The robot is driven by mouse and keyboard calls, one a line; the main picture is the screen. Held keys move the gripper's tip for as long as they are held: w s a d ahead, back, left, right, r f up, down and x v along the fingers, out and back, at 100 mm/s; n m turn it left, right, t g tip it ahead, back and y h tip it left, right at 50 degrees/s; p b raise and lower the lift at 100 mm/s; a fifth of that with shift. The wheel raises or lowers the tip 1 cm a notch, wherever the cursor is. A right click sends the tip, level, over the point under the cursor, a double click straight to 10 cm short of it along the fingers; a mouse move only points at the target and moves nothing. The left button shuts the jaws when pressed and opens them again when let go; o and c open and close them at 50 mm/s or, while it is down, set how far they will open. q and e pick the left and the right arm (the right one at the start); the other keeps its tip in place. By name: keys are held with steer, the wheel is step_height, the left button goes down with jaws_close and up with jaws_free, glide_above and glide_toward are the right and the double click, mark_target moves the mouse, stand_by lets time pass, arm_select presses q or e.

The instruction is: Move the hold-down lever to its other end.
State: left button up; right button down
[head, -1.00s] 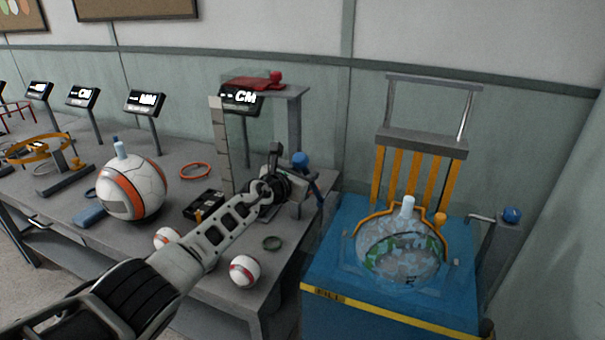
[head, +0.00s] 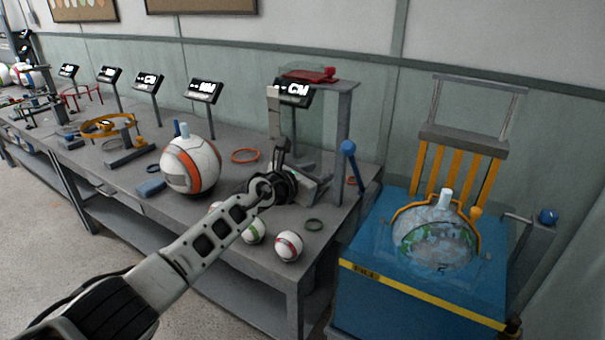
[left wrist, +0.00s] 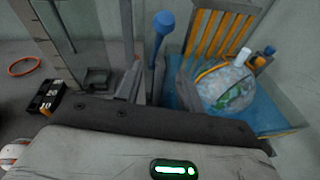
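A lever with a blue knob (head: 348,148) stands at the right end of the grey workbench, tilted, its knob up and to the left of its lower part. In the left wrist view its blue knob (left wrist: 163,22) and shaft rise beyond the gripper body. I cannot tell for sure that this is the hold-down lever; another blue knob (head: 547,216) sits on a grey post right of the blue press. My left gripper (head: 292,178) is over the bench, left of the lever and apart from it. Its fingertips are unclear. My right gripper is not in view.
A grey stand (head: 343,130) with a red piece on top rises beside the lever. A large white and orange ball (head: 191,166), small balls (head: 288,246) and rings lie on the bench. The blue press (head: 415,300) holds a clear, patterned ball (head: 436,245).

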arm_select(q)
steer(key=c, duration=0.4)
steer(key=s+f+n, duration=0.2)
steer(key=shift+f+n+h, duration=0.3)
steer(key=shift+n, duration=0.1)
jaws_close()
steer(key=s+a+f+n+y, duration=0.3)
steer(key=s+a+f+n, duration=0.35)
steer(key=s+n, duration=0.35)
steer(key=s+a+f+n+t+y, duration=0.1)
steer(key=s+a+f+n+y, duration=0.1)
steer(key=s+a+f+n, duration=0.75)
steer(key=s+a+f+n+y, duration=0.3)
steer(key=s+n, duration=0.4)
steer(key=n, duration=0.7)
steer(key=s+a+f+n+g, duration=0.1)
steer(key=s+n, duration=0.2)
steer(key=s, duration=0.2)
steer(key=s+a+f+n+g, duration=0.1)
steer(key=s+a+f+n, duration=0.1)
steer(key=s+n, duration=0.2)
steer(key=shift+s+a, duration=0.3)
steer(key=shift+s, duration=0.9)
steer(key=shift+f, duration=0.1)
